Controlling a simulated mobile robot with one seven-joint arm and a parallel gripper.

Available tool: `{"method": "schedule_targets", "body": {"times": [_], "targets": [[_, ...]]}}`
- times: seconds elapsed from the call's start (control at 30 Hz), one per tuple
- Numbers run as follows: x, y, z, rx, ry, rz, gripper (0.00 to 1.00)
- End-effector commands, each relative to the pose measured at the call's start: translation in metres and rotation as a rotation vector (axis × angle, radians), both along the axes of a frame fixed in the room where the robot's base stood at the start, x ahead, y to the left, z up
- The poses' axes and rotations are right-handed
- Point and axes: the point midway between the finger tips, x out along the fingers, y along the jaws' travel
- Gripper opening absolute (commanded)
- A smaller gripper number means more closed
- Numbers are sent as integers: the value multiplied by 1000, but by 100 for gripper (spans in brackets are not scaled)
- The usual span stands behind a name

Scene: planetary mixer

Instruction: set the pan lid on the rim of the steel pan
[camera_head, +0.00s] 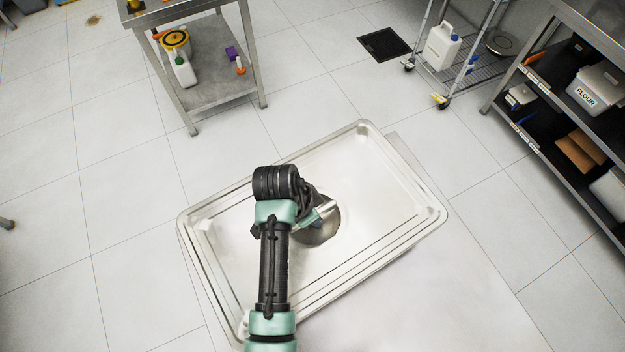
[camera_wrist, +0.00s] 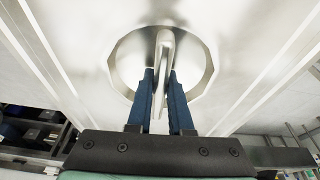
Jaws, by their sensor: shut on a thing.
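The pan lid (camera_head: 350,160) is a large rectangular steel plate with rounded corners, stepped edges and a round recess in the middle. It spans the centre of the head view. My gripper (camera_head: 322,212) reaches into the recess from above. In the wrist view, the blue fingers of my gripper (camera_wrist: 161,82) are shut on the lid's upright handle (camera_wrist: 164,45), one on each side. The lid (camera_wrist: 75,45) fills most of the wrist view. I cannot make out the steel pan; the lid may hide it, so whether they touch cannot be told.
A pale worktop (camera_head: 430,290) extends from under the lid toward the lower right. A steel table (camera_head: 215,85) with bottles stands at the upper left. A wire rack (camera_head: 470,70) and shelves with a flour bin (camera_head: 597,88) stand at the right. Tiled floor lies between.

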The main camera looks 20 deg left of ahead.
Motion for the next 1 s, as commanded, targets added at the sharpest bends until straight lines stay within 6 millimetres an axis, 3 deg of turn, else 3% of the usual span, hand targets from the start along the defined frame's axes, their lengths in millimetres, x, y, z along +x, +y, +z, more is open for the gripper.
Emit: {"method": "schedule_targets", "body": {"times": [1.0], "targets": [[1,1,-17,2,-5,1,0]]}}
